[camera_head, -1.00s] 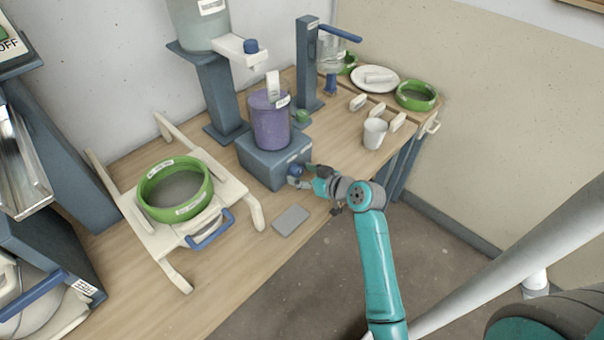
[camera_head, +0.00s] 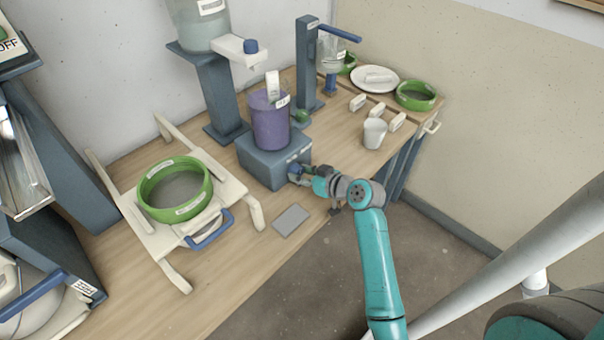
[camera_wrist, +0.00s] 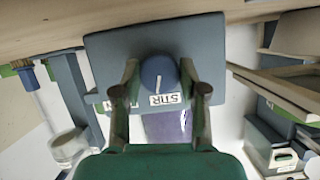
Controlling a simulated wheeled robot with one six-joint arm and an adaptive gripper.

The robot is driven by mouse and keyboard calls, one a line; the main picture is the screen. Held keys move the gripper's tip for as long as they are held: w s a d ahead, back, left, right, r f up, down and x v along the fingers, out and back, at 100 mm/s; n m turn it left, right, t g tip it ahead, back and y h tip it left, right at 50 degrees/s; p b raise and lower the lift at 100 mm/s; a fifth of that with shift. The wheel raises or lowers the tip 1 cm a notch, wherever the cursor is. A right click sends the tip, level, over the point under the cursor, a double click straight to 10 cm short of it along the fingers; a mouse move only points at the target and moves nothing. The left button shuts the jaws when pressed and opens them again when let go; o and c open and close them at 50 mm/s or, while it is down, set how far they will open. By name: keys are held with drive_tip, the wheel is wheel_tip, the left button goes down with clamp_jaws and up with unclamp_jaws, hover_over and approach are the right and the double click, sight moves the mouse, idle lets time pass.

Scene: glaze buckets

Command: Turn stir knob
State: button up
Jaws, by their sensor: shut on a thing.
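The stir knob (camera_wrist: 158,76) is a round blue knob with a white line on its face, beside a label reading STIR. It sits on the front of a blue-grey stirrer box (camera_head: 262,165). In the wrist view the box (camera_wrist: 215,45) appears upside down. A purple bucket (camera_head: 270,125) stands on top of the box. My gripper (camera_head: 298,174) is at the box's front, shut on the knob. In the wrist view its two fingers (camera_wrist: 160,80) lie on either side of the knob.
A green-rimmed sieve (camera_head: 175,188) sits on a cream rack at the left. A flat grey plate (camera_head: 291,220) lies near the table's front edge. A white cup (camera_head: 374,133), white plate (camera_head: 374,79) and green ring (camera_head: 416,96) are at the right.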

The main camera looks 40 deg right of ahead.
drive_tip(key=m+y, duration=0.1)
drive_tip(key=m, duration=0.1)
drive_tip(key=shift+d+m+y, duration=0.2)
drive_tip(key=shift+m+y, duration=0.1)
drive_tip(key=shift+y, duration=0.1)
drive_tip(key=m+y, duration=0.1)
drive_tip(key=m, duration=0.1)
drive_tip(key=shift+f+m+y, duration=0.1)
drive_tip(key=shift+m+y, duration=0.2)
drive_tip(key=m+t+y, duration=0.1)
drive_tip(key=m, duration=0.1)
drive_tip(key=shift+d+m, duration=0.1)
drive_tip(key=shift+m, duration=0.2)
drive_tip(key=shift+f+m+t+y, duration=0.15)
drive_tip(key=shift+m+t+y, duration=0.6)
drive_tip(key=shift+m, duration=0.85)
drive_tip(key=o, duration=1.1)
drive_tip(key=shift+o, duration=0.2)
drive_tip(key=v, duration=1.2)
drive_tip(key=shift+d, duration=0.15)
